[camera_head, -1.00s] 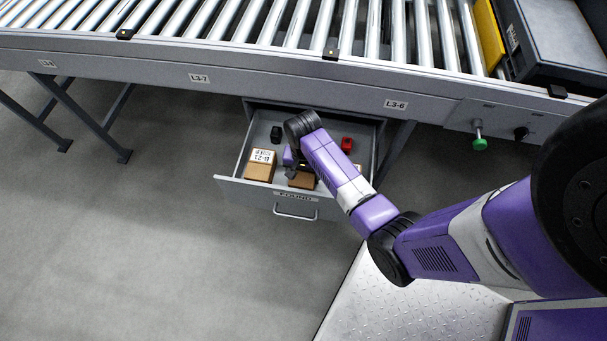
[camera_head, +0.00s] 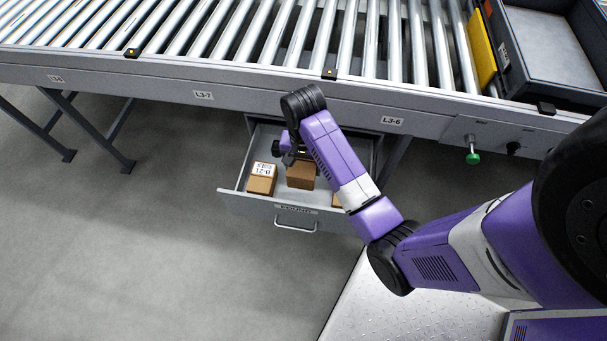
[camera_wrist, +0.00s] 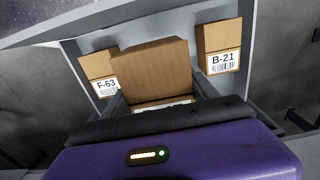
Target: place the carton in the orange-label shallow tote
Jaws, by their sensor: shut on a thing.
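A plain brown carton (camera_head: 300,176) is in my gripper (camera_head: 297,156), over the open grey drawer. In the wrist view the held carton (camera_wrist: 152,68) sits between the two fingers of my gripper (camera_wrist: 160,98), with its white label mostly hidden below. It appears raised above the drawer floor. A dark grey shallow tote (camera_head: 552,50) stands on the conveyor at the upper right, cut off by the frame edge. It looks empty where visible.
The drawer (camera_head: 262,208) also holds a carton marked B-21 (camera_wrist: 222,38) and one marked F-63 (camera_wrist: 98,66). A yellow panel (camera_head: 478,50) stands left of the tote. The roller conveyor (camera_head: 220,35) runs above the drawer, its side rail (camera_head: 290,98) between drawer and tote.

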